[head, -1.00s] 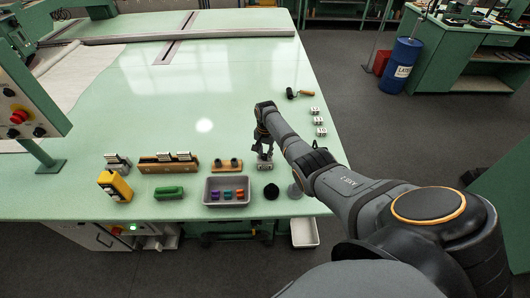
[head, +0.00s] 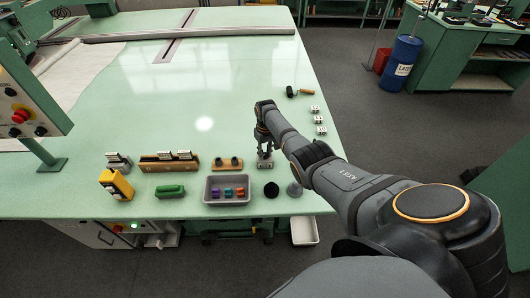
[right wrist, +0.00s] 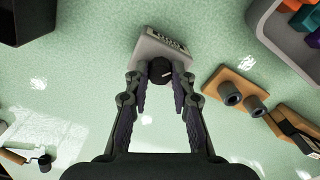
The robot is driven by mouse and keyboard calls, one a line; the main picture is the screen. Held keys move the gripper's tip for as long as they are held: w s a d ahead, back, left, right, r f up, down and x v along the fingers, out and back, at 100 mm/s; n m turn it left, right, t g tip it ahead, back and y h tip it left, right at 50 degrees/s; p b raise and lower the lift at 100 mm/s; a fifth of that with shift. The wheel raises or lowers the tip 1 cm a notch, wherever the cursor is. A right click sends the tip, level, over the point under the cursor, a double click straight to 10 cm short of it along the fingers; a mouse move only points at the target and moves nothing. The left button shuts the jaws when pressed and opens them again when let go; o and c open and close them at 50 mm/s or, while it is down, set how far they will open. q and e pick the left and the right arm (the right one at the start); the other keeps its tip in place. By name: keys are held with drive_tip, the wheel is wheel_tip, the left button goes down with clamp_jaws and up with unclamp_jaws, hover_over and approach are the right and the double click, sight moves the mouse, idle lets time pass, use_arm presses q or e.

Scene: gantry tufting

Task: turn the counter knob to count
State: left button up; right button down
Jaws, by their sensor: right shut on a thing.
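The counter (right wrist: 150,46) is a small grey box with a row of digit windows, too small to read. It sits on the green table near the front edge, and in the head view it shows (head: 265,164) under my right gripper. Its round black knob (right wrist: 160,68) faces the gripper and bears a white mark pointing to the right in the wrist view. My right gripper (head: 264,151) is shut on the knob, with one finger on each side of it in the right wrist view (right wrist: 161,80). My left gripper is not in view.
A grey tray (head: 209,199) with coloured pieces and a wooden stand (head: 219,168) with two dark cylinders lie left of the counter. A black disc (head: 271,190) lies in front. A roller (head: 303,93) and several white blocks (head: 320,120) lie right. The table's middle is clear.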

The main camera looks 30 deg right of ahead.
sight(265, 153)
drive_tip(key=n, duration=0.3)
drive_tip(key=shift+n, duration=2.1)
drive_tip(key=c, duration=1.1)
unclamp_jaws()
wheel_tip(265, 153, up, 12)
drive_tip(key=shift+w, duration=0.1)
